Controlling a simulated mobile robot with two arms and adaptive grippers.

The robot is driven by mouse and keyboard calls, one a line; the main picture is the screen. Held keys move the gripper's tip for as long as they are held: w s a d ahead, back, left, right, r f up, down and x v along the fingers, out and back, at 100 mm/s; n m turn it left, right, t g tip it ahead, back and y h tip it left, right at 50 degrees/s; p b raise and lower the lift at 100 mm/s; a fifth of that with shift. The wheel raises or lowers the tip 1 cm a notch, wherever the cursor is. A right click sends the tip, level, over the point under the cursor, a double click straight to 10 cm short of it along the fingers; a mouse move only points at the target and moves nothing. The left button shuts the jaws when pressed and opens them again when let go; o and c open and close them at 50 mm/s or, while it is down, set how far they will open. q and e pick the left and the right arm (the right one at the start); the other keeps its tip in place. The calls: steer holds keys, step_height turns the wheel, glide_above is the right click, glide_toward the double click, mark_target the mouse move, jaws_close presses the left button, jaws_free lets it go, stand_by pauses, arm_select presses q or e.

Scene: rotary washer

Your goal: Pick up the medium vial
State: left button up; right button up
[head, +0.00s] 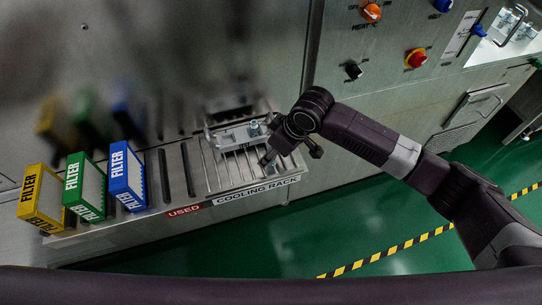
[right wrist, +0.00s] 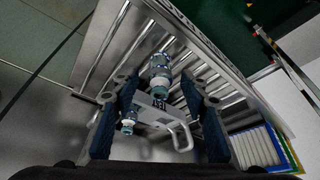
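A grey vial holder with a loop handle (head: 232,138) sits on the cooling rack in the head view. In the right wrist view the holder (right wrist: 160,106) carries two visible vials with blue-green parts, a larger vial (right wrist: 160,72) and a smaller vial (right wrist: 128,122). I cannot tell for sure which is the medium one. One vial top (head: 254,128) shows in the head view, beside my right gripper (head: 291,154). In the right wrist view my right gripper (right wrist: 158,80) is open, its dark blue fingers apart on either side of the larger vial. My left gripper is not in view.
The slatted cooling rack (head: 225,178) lies under the holder. Yellow (head: 38,200), green (head: 84,188) and blue (head: 126,178) filters stand to the left. A panel with knobs (head: 371,12) rises behind. Green floor is open at the front.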

steer(key=c, duration=0.8)
steer(key=shift+r, duration=0.1)
